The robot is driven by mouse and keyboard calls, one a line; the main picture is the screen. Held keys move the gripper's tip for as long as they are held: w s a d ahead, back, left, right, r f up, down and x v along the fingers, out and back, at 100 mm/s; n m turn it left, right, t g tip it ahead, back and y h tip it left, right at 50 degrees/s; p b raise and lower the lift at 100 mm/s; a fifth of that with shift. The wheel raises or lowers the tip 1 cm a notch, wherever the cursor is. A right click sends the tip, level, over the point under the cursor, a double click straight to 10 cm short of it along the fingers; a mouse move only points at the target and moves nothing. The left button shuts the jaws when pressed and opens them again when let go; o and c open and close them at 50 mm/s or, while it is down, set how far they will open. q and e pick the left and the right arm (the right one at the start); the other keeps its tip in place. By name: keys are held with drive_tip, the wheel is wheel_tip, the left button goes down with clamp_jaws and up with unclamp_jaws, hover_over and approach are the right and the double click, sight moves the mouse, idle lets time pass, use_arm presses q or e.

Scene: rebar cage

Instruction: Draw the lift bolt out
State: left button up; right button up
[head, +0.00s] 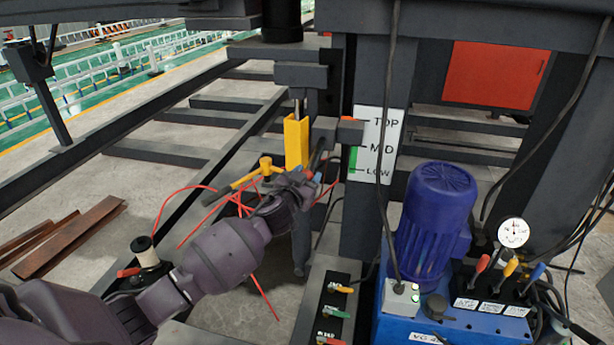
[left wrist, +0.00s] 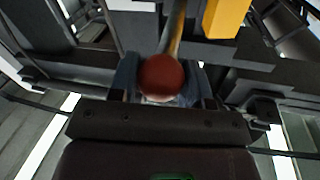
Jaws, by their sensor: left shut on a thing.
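The lift bolt shows in the left wrist view as a round red knob (left wrist: 160,78) with a shaft (left wrist: 176,32) running away from it toward dark steelwork. My left gripper (left wrist: 160,88) is shut on this knob, with one blue-grey finger on each side. In the head view my left gripper (head: 312,174) is at the frame beside the yellow block (head: 296,142), just below a grey bracket (head: 325,132). The gripper hides most of the knob there, and I cannot tell how deep the shaft sits. My right gripper is out of view.
A yellow-handled lever (head: 240,181) and loose red cable lie close to the left gripper. A white TOP/MID/LOW plate (head: 375,145) is on the post to the right. A blue motor (head: 433,215) and hydraulic levers (head: 500,268) stand at the right. Dark beams cross the floor.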

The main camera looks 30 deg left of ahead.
use_arm(q)
drive_tip(key=s, duration=0.2)
drive_tip(key=s+d+p, duration=0.1)
drive_tip(key=s, duration=0.1)
drive_tip(key=shift+s, duration=0.1)
drive_tip(key=shift+d+f, duration=0.1)
drive_tip(key=shift+f, duration=0.05)
drive_tip(key=o, duration=1)
drive_tip(key=shift+c, duration=0.2)
drive_tip(key=shift+o, duration=1.1)
drive_tip(key=shift+s, duration=0.2)
drive_tip(key=shift+o, duration=0.5)
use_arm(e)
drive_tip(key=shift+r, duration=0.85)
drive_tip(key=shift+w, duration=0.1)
